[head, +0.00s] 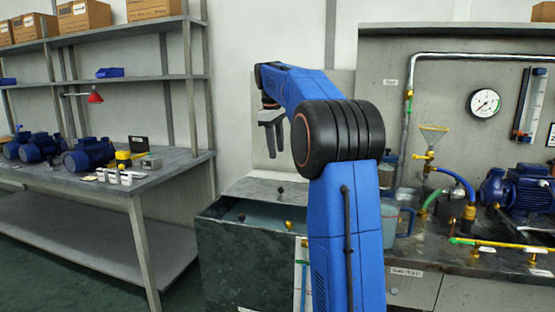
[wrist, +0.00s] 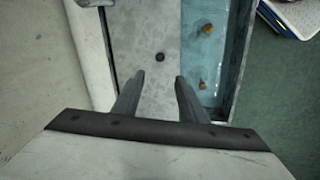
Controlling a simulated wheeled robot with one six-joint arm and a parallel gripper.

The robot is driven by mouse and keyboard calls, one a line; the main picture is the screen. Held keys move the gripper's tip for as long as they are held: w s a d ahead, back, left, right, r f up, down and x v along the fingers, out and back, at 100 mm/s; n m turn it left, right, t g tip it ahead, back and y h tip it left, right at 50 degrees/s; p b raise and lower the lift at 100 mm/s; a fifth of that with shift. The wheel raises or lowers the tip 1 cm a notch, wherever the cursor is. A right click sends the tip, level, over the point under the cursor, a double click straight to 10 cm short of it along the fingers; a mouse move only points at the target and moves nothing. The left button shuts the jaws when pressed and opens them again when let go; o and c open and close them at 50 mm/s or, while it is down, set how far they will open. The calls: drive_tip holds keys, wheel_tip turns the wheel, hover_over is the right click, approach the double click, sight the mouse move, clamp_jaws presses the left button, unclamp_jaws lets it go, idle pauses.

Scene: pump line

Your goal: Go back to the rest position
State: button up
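My blue arm is raised and bent in the head view, and my gripper (head: 272,154) hangs from its end, pointing down. It is in the air above a grey tank (head: 240,262), apart from it. In the wrist view my gripper (wrist: 159,80) has its two dark fingers spread apart with nothing between them. Beyond the fingertips is a grey lid (wrist: 150,35) with a small black knob (wrist: 159,57). Part of the tank's inside is hidden by my arm in the head view.
Water (wrist: 207,60) with small orange-brown pieces shows beside the lid. A workbench (head: 150,180) with several blue pumps stands left. Open floor lies between workbench and tank.

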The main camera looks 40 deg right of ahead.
drive_tip(key=shift+a+r, duration=0.1)
drive_tip(key=shift+r, duration=0.45)
drive_tip(key=shift+s+a, duration=0.1)
drive_tip(key=s+a+f+m+t, duration=0.1)
drive_tip(key=s+a+f, duration=0.2)
drive_tip(key=s+a, duration=0.55)
drive_tip(key=s+a+f+m+t, duration=0.1)
drive_tip(key=s+a+f, duration=0.2)
drive_tip(key=s+a, duration=0.55)
drive_tip(key=s+a+f+m+t+y, duration=0.1)
drive_tip(key=s+a+f, duration=0.4)
drive_tip(key=s+f, duration=0.5)
drive_tip(key=s+a+f+m+y, duration=0.1)
drive_tip(key=s+a+f, duration=0.4)
drive_tip(key=s+f, duration=0.5)
drive_tip(key=s+m, duration=0.1)
drive_tip(key=s, duration=0.2)
drive_tip(key=shift+f+t, duration=0.3)
drive_tip(key=shift+t, duration=0.1)
